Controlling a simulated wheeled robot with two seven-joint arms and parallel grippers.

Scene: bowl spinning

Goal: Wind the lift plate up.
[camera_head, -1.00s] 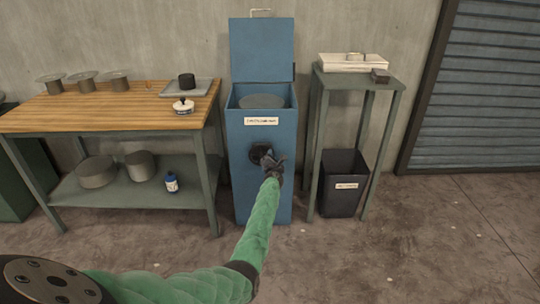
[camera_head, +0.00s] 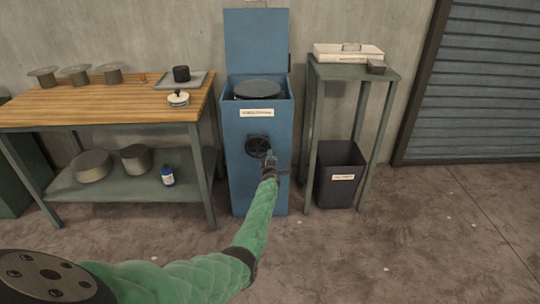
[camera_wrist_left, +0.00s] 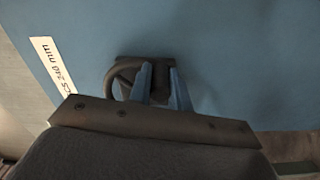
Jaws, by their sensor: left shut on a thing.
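The blue cabinet (camera_head: 252,185) stands upright with its lid (camera_head: 257,42) open. The round lift plate (camera_head: 257,89) sits at the cabinet's open top, close to rim height. A dark handwheel (camera_head: 256,146) is on the cabinet's front, below a white label (camera_head: 257,113). My left gripper (camera_head: 271,160) is at the lower right of the wheel. In the left wrist view, the blue fingers of the left gripper (camera_wrist_left: 160,88) are shut on part of the handwheel (camera_wrist_left: 122,72). The gripper hides part of the wheel. My right gripper is not in view.
A wooden-topped workbench (camera_head: 110,108) with spools, a tray and pots stands left. A grey-green stand (camera_head: 340,72) with a white box (camera_head: 348,53) is close on the right, with a dark bin (camera_head: 340,180) beneath. The floor in front is clear.

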